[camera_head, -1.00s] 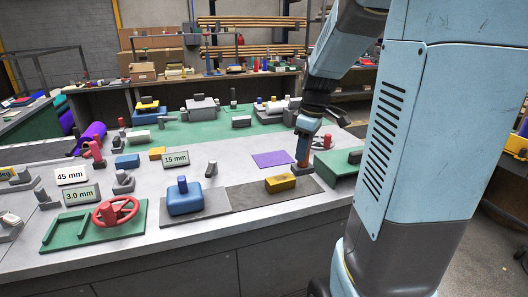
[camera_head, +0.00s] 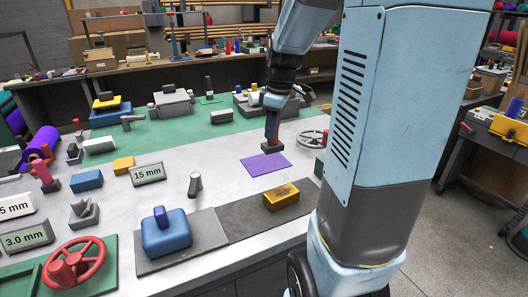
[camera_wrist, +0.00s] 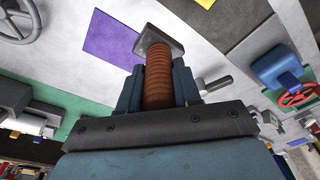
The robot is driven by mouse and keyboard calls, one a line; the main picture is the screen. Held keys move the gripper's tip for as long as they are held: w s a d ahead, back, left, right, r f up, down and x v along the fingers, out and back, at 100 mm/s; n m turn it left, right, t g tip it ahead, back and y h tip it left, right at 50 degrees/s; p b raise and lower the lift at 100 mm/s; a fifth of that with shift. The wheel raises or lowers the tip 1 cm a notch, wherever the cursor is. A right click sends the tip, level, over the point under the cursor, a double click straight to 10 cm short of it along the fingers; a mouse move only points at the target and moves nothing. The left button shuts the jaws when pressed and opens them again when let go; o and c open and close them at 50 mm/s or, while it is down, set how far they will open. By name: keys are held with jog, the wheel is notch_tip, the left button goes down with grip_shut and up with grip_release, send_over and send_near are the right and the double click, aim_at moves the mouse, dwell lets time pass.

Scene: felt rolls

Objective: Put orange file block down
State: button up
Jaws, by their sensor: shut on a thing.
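The orange file block (camera_head: 271,127) is an orange-brown ribbed handle with a dark grey plate at its lower end. My gripper (camera_head: 273,108) is shut on the handle and holds it nearly upright, plate down. In the wrist view the ribbed handle (camera_wrist: 158,80) sits between the two blue-grey fingers (camera_wrist: 157,92), with the grey plate beyond them. In the head view the plate shows at the far edge of a flat purple mat (camera_head: 266,165). The mat also shows left of the plate in the wrist view (camera_wrist: 110,40). I cannot tell whether the plate touches the table.
A yellow block (camera_head: 281,197) lies on a dark grey mat nearer the front. A blue block with a knob (camera_head: 166,233) stands left of it. A grey handwheel (camera_head: 312,139) lies right of the held block.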

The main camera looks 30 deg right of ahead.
jog(key=shift+w+d+f, duration=0.7)
jog(key=shift+w+f, duration=1.4)
jog(key=shift+w+d+f, duration=0.65)
jog(key=shift+w+f, duration=1.5)
jog(key=shift+w+d+f, duration=0.7)
jog(key=shift+w+f, duration=1.4)
jog(key=shift+f, duration=0.1)
jog(key=o, duration=1.1)
jog(key=shift+c, duration=0.2)
